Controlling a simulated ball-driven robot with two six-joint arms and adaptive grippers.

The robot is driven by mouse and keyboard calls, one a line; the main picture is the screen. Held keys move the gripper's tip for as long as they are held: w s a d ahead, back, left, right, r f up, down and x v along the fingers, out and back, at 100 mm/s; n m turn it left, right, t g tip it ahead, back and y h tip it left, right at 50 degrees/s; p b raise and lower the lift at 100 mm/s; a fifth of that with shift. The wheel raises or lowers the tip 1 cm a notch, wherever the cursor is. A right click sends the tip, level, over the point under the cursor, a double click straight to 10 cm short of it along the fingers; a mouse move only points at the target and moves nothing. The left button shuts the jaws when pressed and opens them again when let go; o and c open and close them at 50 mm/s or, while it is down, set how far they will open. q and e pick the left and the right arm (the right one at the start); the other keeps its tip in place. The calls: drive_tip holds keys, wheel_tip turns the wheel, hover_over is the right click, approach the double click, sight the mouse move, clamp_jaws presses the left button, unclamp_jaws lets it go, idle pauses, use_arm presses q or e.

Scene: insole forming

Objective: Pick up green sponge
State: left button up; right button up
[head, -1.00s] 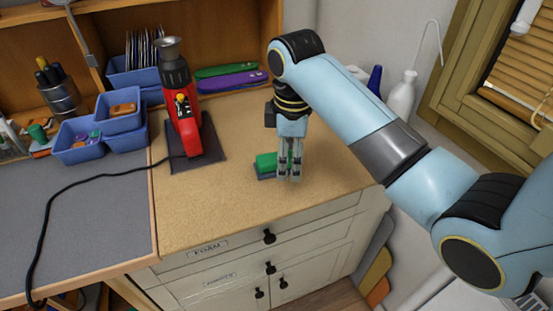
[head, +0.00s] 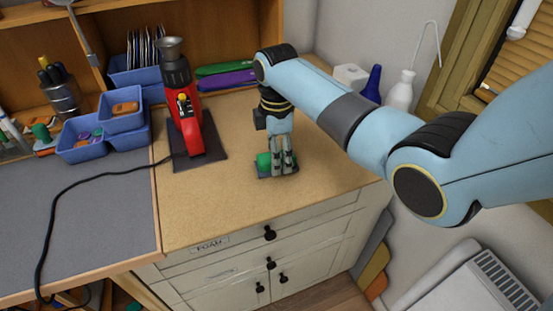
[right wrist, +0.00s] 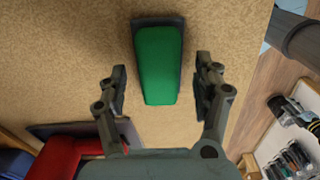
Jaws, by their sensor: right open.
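The green sponge (head: 263,160) lies on a dark flat base on the tan worktop, partly hidden behind my right gripper (head: 284,170) in the head view. In the right wrist view the green sponge (right wrist: 158,62) points lengthwise toward my right gripper (right wrist: 161,85). The two fingers are open and apart, one on each side of the sponge's near end, with a gap on both sides. The dark base (right wrist: 143,22) shows along the sponge's edges. My left gripper is not in view.
A red device (head: 184,110) stands on a dark mat (head: 212,145) left of the sponge, with a black cable running left. Blue bins (head: 80,150) stand farther left. Green and purple items (head: 228,79) lie at the back. The worktop (head: 215,200) in front is clear.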

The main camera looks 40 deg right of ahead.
drive_tip(key=shift+f, duration=0.65)
drive_tip(key=c, duration=1.1)
drive_tip(key=shift+r, duration=0.45)
wheel_tip(320, 180, up, 3)
drive_tip(key=shift+w+r, duration=0.1)
drive_tip(key=s+r, duration=0.2)
drive_tip(key=s, duration=0.2)
drive_tip(key=s+a+r, duration=0.1)
drive_tip(key=s+r, duration=0.1)
drive_tip(key=s, duration=0.2)
drive_tip(key=s+r, duration=0.3)
drive_tip(key=shift+s+a, duration=0.2)
drive_tip(key=shift+s, duration=0.2)
